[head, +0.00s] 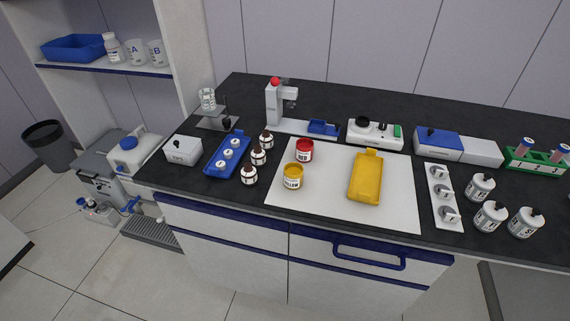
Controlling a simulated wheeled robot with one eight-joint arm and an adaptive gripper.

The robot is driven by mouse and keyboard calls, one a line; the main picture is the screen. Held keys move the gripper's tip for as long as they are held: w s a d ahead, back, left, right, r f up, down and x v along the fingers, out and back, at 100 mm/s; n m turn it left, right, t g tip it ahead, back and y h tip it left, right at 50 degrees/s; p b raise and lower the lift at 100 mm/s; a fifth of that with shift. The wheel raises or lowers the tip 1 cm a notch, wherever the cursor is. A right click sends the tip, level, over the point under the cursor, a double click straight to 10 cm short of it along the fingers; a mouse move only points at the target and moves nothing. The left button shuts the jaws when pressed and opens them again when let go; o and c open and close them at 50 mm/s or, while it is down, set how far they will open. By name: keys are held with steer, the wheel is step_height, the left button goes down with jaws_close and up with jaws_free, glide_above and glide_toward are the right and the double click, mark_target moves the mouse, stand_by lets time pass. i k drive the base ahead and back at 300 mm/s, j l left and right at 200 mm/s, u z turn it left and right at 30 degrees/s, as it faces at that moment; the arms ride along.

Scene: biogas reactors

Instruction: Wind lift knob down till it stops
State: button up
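No label for a lift knob can be read at this size. A white upright stand (273,104) at the back of the black bench carries a red round knob (275,81) on top and a short arm to the right. To its left, a low grey platform (207,124) has a small dark knob (226,123) beside it and a clear beaker (208,99) above it. I cannot tell from this view which knob is the lift knob. My gripper is not in view.
A white mat (327,203) holds red (304,150) and yellow (293,176) jars and a yellow tray (366,178). Brown bottles (259,155), a blue tray (222,168) and a white box (183,150) stand at left. White canisters (490,216) stand at right. Floor in front is clear.

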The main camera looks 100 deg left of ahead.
mark_target(226, 121)
steer(key=k+u, duration=0.1)
steer(key=u, duration=3.4)
